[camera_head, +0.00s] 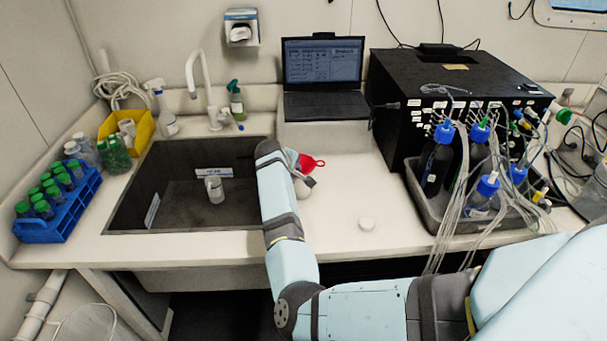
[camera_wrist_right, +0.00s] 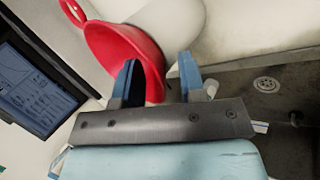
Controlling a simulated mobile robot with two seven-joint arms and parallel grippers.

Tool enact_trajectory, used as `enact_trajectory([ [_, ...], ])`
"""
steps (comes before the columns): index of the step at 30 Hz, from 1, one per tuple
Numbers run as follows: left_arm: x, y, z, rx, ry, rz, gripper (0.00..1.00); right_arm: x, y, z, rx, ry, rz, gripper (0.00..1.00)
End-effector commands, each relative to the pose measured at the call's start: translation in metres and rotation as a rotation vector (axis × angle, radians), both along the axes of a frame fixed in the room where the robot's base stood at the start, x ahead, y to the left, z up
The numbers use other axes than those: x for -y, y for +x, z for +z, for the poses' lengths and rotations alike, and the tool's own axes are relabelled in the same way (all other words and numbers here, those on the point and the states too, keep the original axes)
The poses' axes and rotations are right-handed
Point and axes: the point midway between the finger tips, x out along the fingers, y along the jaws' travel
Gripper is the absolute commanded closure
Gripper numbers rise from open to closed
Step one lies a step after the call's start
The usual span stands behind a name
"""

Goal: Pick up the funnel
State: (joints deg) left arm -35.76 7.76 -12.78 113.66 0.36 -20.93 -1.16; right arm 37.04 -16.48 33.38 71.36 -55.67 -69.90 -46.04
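The red funnel (camera_head: 306,162) is on the counter side just right of the sink, partly hidden by my right arm; its ring-shaped tab points right. In the right wrist view the funnel (camera_wrist_right: 112,52) fills the upper left, against a pale rounded object (camera_wrist_right: 180,22). My right gripper (camera_head: 301,180) is at the funnel and mostly hidden behind its own wrist in the head view. In the wrist view its two fingers (camera_wrist_right: 158,82) are apart; the left finger overlaps the red rim, and part of the rim shows between them. I cannot tell whether they touch it. My left gripper is not in view.
The sink (camera_head: 170,200) with a small white bottle (camera_head: 215,189) lies to the left. A blue tube rack (camera_head: 50,225) stands at the far left. A laptop (camera_head: 324,75) is behind. A grey tray (camera_head: 440,215) of tubed bottles stands right.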

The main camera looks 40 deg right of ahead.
Motion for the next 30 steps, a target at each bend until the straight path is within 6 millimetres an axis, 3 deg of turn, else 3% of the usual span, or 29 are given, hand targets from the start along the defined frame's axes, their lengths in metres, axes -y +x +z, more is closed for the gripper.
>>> enact_trajectory([
  [6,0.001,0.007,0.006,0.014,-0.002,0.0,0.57,-0.001,0.0,0.001,0.001,0.0,0.001,0.63],
  [11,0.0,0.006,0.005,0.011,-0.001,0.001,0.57,-0.001,0.0,0.001,0.001,0.0,0.001,0.97],
  [12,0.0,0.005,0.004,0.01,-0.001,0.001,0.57,-0.001,0.0,0.001,0.001,0.0,0.001,1.0],
  [23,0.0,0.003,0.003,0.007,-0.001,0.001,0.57,-0.001,0.0,0.001,-0.001,0.002,0.0,1.0],
  [30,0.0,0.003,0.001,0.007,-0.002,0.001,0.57,0.0,0.001,0.021,0.002,0.0,0.0,1.0],
])
